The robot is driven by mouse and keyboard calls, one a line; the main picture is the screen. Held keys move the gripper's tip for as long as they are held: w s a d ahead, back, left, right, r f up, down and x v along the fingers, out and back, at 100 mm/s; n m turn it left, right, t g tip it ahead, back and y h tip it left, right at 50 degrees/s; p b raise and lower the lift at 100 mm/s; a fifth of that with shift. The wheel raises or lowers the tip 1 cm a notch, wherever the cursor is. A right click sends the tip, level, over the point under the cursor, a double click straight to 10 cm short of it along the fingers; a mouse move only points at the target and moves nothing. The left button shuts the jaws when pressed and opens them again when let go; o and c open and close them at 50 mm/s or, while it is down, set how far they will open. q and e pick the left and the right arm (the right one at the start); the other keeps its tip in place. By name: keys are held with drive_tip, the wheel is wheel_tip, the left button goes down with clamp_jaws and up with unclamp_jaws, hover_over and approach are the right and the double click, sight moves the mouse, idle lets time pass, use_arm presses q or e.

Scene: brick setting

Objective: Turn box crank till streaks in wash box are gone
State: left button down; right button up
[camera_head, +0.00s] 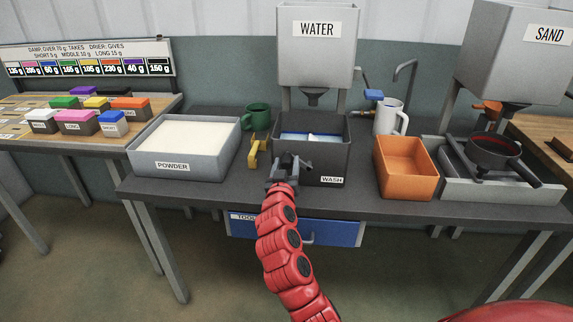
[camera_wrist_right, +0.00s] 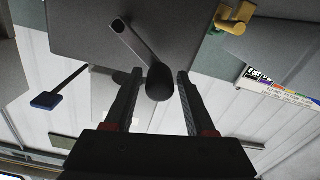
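The dark grey wash box (camera_head: 338,165) stands on the table under the water tank, with a "WASH" label on its front. Blue and pale patches show inside (camera_head: 305,137); I cannot tell clear streaks in them. The box crank (camera_wrist_right: 130,42) is a grey arm ending in a dark rounded knob (camera_wrist_right: 159,82) on the box's front side. My right gripper (camera_head: 287,164) is at the front left of the box. In the wrist view its fingers (camera_wrist_right: 160,75) are open on either side of the knob, with gaps showing. My left gripper is not in view.
A yellow handle (camera_head: 257,150) stands just left of the wash box, with the powder bin (camera_head: 183,168) beyond. A green mug (camera_head: 257,117) is behind. An orange bin (camera_head: 405,167) and a white jug (camera_head: 389,117) stand right. A blue drawer (camera_head: 340,233) is below.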

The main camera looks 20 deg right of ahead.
clamp_jaws()
idle(1.1)
